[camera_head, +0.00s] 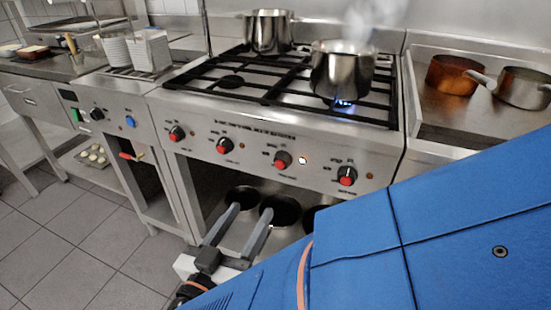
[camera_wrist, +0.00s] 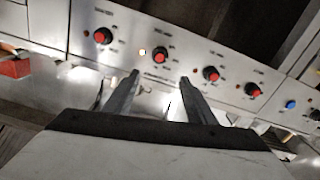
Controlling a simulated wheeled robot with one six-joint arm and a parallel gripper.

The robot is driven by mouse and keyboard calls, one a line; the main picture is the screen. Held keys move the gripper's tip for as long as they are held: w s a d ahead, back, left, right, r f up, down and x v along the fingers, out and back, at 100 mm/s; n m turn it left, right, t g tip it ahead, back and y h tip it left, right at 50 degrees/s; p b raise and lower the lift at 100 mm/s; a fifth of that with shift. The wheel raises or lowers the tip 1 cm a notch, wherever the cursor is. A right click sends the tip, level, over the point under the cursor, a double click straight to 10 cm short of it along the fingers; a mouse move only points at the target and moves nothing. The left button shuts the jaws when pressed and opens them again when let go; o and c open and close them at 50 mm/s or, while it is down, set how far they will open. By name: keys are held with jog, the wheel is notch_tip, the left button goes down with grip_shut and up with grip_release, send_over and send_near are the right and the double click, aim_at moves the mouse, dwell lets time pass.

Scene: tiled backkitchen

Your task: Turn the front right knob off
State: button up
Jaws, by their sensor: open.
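The stove front carries a row of red-faced knobs. The rightmost knob (camera_head: 346,176) and the third knob from the left (camera_head: 282,160) sit below the front right burner. A blue flame (camera_head: 342,103) burns under a steaming pot (camera_head: 344,70) at the front right. My gripper (camera_head: 250,210) is open and empty, below and in front of the panel. The wrist view is turned over: the third knob (camera_wrist: 160,54) shows beyond and between my fingertips (camera_wrist: 160,76), not touched, and the rightmost knob (camera_wrist: 102,36) is at left.
Two more red knobs (camera_head: 177,133) (camera_head: 225,146) sit further left. A second pot (camera_head: 267,32) stands on a rear burner. Dark pans (camera_head: 281,210) lie on the shelf below. Copper and steel pans (camera_head: 455,75) (camera_head: 522,88) stand on the right counter. The tiled floor (camera_head: 70,250) at left is clear.

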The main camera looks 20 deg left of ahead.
aim_at(279, 165)
jog(key=w, duration=0.5)
jog(key=w+d, duration=0.1)
jog(key=w, duration=1.1)
jog(key=shift+w+d, duration=0.1)
jog(key=shift+d, duration=0.05)
jog(key=c, duration=1)
